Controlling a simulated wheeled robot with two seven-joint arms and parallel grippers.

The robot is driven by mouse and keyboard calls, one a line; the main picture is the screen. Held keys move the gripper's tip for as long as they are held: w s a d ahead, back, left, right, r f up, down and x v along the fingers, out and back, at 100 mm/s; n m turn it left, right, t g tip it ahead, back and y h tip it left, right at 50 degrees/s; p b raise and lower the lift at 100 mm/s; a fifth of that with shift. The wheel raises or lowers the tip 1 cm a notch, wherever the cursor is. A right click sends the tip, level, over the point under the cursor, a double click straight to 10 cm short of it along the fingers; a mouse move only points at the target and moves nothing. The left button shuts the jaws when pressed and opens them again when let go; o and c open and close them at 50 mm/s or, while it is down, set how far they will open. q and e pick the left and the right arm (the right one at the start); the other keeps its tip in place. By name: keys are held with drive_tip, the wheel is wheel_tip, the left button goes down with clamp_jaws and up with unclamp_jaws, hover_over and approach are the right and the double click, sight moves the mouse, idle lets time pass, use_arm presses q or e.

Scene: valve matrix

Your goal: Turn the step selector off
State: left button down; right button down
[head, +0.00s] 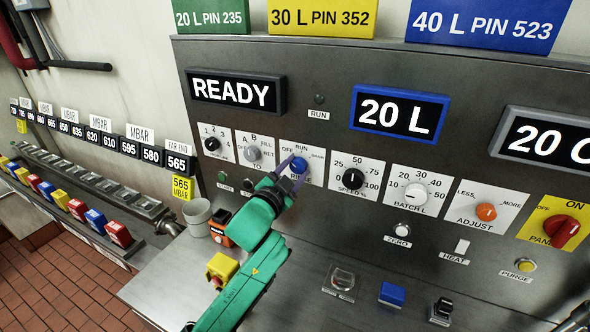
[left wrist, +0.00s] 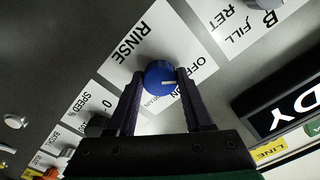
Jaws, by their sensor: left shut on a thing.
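The blue selector knob (head: 299,165) sits on a white plate (head: 313,176) marked OFF, RUN, DRAIN and RINSE, on the grey panel. My left gripper (head: 289,177) reaches up to it from below left. In the left wrist view, the two dark fingers (left wrist: 158,98) stand on either side of the blue knob (left wrist: 160,75) and are shut on it. The knob's white mark points right in that view, toward the side with the partly covered OFF label. My right gripper is not in view.
Close by are a black knob (head: 352,179) marked SPEED % on the right and a fill/return knob (head: 252,153) on the left. A READY display (head: 236,92) hangs above.

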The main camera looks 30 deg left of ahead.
use_arm(q)
drive_tip(key=shift+c, duration=1.5)
unclamp_jaws()
drive_tip(key=s+p, duration=0.2)
drive_tip(key=s, duration=1.2)
drive_tip(key=shift+s+d, duration=0.25)
drive_tip(key=shift+d, duration=0.2)
